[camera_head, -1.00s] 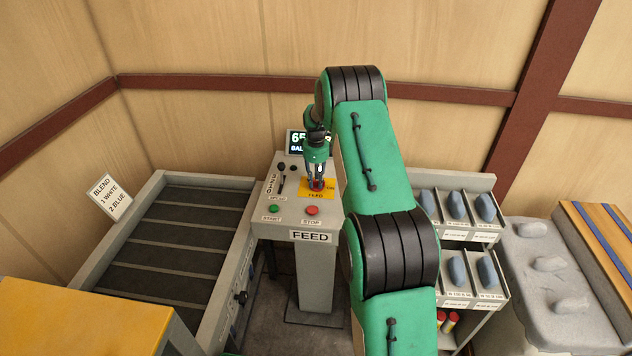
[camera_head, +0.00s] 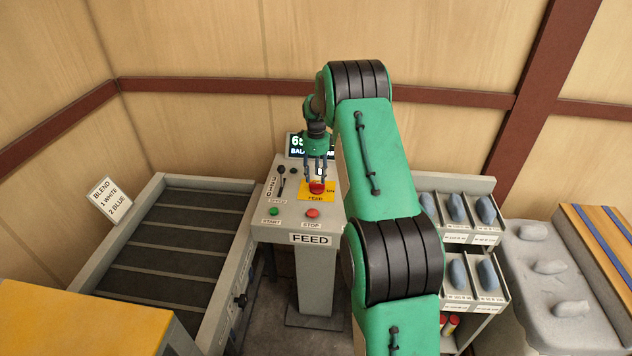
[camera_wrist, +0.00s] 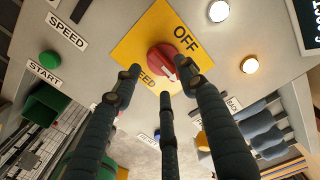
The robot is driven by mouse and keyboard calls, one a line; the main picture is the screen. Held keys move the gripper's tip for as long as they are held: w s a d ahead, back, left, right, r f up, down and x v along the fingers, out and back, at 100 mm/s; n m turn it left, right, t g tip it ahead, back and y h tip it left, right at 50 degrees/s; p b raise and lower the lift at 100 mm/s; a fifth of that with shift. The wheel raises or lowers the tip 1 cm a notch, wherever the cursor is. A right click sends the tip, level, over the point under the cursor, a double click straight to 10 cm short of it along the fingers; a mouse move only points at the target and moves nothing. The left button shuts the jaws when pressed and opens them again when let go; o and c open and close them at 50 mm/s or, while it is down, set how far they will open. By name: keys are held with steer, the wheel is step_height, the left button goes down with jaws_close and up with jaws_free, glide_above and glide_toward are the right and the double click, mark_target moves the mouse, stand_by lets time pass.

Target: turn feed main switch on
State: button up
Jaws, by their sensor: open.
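The feed main switch is a red rotary knob (camera_head: 317,188) on a yellow plate (camera_head: 304,191) on top of the grey FEED console (camera_head: 259,217). In the wrist view, the knob (camera_wrist: 164,60) carries a white arrow mark, and the plate (camera_wrist: 140,42) reads OFF beside it. The head view shows ON at the plate's right. I cannot tell for sure which label the arrow points to. My gripper (camera_head: 317,176) points down with its fingers spread and empty, just above the knob. In the wrist view, its fingertips lie in front of the knob's near side; contact is unclear.
A green START button (camera_head: 274,211) and a red STOP button (camera_head: 312,212) sit at the console's front. A slider (camera_head: 281,182) labelled SPEED is to the left. A lit display (camera_head: 297,145) stands behind. Two lit lamps show in the wrist view, one white (camera_wrist: 219,10), one warm (camera_wrist: 250,64).

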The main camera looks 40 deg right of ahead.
mark_target(315, 184)
step_height(315, 184, up, 7)
steer(key=shift+r, duration=0.15)
stand_by(0.5)
steer(key=s+a+r+n+t+b, duration=0.1)
steer(key=s+a+r+n+b, duration=0.1)
steer(key=s+a+r+n, duration=0.45)
steer(key=s+a+r+n+t+b, duration=0.1)
steer(key=s+a+r+n, duration=0.15)
steer(key=a+r, duration=0.65)
steer(key=s+a+r+n+b, duration=0.2)
steer(key=s+a+r+n, duration=0.3)
steer(key=a, duration=0.5)
steer(key=s+a+n+t+b, duration=0.25)
steer(key=s+a+n, duration=0.25)
steer(key=s+a, duration=0.7)
steer(key=s+a+f+n+b, duration=0.1)
steer(key=s+a+f+n, duration=0.1)
steer(key=s, duration=0.7)
steer(key=s+a+f+n+t+b, duration=0.1)
steer(key=s+a+f+n+b, duration=0.1)
steer(key=s+n, duration=0.4)
steer(key=s+a+f, duration=0.1)
steer(key=s+f, duration=0.1)
steer(key=s, duration=0.1)
